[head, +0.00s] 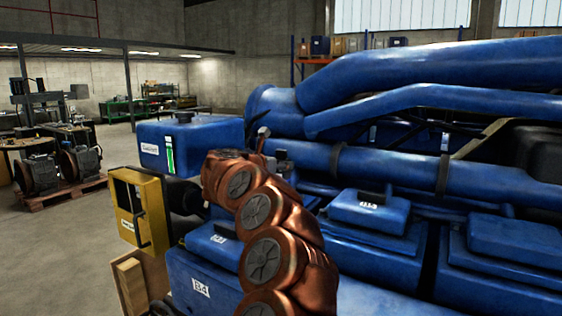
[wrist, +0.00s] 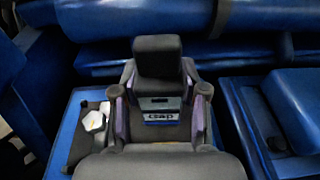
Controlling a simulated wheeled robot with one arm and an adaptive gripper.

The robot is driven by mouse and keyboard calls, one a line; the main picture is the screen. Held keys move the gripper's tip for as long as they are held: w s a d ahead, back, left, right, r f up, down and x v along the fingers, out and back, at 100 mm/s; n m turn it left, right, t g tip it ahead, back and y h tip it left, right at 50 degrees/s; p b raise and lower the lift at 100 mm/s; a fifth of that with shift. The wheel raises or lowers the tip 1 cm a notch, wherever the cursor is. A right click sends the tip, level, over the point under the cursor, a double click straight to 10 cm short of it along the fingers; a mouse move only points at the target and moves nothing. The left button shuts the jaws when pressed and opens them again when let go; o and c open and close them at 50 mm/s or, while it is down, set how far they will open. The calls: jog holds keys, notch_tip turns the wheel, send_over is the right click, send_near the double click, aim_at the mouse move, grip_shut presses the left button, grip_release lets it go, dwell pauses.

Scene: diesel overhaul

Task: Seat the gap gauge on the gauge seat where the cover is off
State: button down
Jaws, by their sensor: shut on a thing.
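In the wrist view my gripper (wrist: 160,92) is shut on the gap gauge (wrist: 160,117), a dark block with a "Gap" label and a blue stripe, held upright between the two fingers. Below it and to the left is a blue-rimmed opening (wrist: 71,112) with a dark inside and a pale hexagonal part (wrist: 93,121). This looks like the place where the cover is off. The gauge seat is not clearly visible, and the gripper and gauge hide much of the opening. I cannot tell whether the gauge touches anything. In the head view my copper arm hides the gripper and gauge.
A closed blue cover (wrist: 295,100) is close on the right in the wrist view. A large blue pipe (wrist: 90,22) crosses behind. In the head view, other covers (head: 370,210), a coolant tank (head: 190,140) and a yellow box (head: 153,210) surround my arm. Open floor is at left.

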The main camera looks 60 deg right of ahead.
jog(key=shift+f+b, duration=0.4)
jog(key=shift+f, duration=1.05)
notch_tip(320, 180, down, 2)
jog(key=b, duration=0.3)
jog(key=shift+f, duration=0.2)
jog(key=shift+f, duration=0.3)
jog(key=shift+a+f+b, duration=0.45)
jog(key=shift+f+b, duration=0.15)
jog(key=shift+b, duration=0.7)
dwell(0.5)
jog(key=c, duration=0.8)
grip_release()
jog(key=shift+w+d+r, duration=0.1)
jog(key=shift+w, duration=0.05)
jog(key=shift+o, duration=1.3)
jog(key=shift+r, duration=0.25)
